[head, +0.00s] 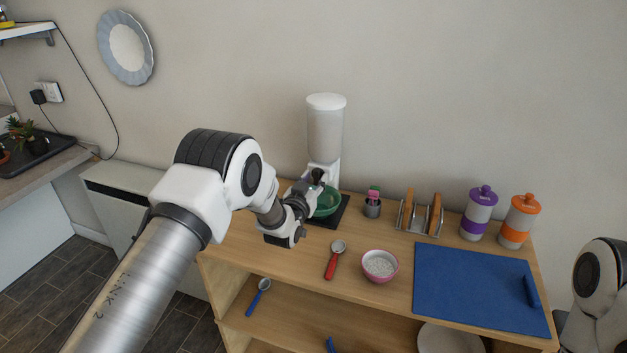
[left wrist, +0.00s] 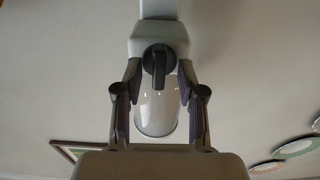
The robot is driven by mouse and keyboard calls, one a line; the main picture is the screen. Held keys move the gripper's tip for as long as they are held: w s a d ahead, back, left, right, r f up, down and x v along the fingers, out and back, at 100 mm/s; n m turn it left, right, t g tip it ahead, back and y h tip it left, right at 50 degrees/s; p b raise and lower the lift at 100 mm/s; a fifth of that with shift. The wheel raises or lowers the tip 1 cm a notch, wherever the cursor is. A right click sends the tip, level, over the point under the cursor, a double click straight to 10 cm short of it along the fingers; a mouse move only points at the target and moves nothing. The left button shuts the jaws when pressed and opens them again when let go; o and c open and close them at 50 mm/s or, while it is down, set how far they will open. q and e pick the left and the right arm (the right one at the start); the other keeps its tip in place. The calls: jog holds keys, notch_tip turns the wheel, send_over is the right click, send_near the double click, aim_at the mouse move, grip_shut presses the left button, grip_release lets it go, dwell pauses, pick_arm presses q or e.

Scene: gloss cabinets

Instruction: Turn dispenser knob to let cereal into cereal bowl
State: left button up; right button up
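The cereal dispenser (head: 326,132) stands at the back of the wooden shelf unit, with a pale container on a white body. Its dark knob (head: 318,174) faces my left gripper (head: 308,187). A green bowl (head: 328,203) sits under the dispenser on a dark base, partly hidden by my gripper. In the left wrist view, the knob (left wrist: 159,60) points downward in the picture. It lies between the tips of the open fingers of my left gripper (left wrist: 159,72), with gaps on both sides. My right gripper is out of view.
Right of the dispenser stand a small dark pot (head: 372,208), a toast rack (head: 419,217), and purple (head: 479,213) and orange (head: 519,221) jars. A red spoon (head: 334,260), a pink bowl (head: 380,266) and a blue mat (head: 475,285) lie nearer the front edge.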

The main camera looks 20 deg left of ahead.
pick_arm(q)
jog(key=shift+s+r, duration=0.1)
jog(key=shift+r, duration=0.05)
jog(key=shift+c, duration=1)
jog(key=shift+s, duration=0.1)
grip_shut()
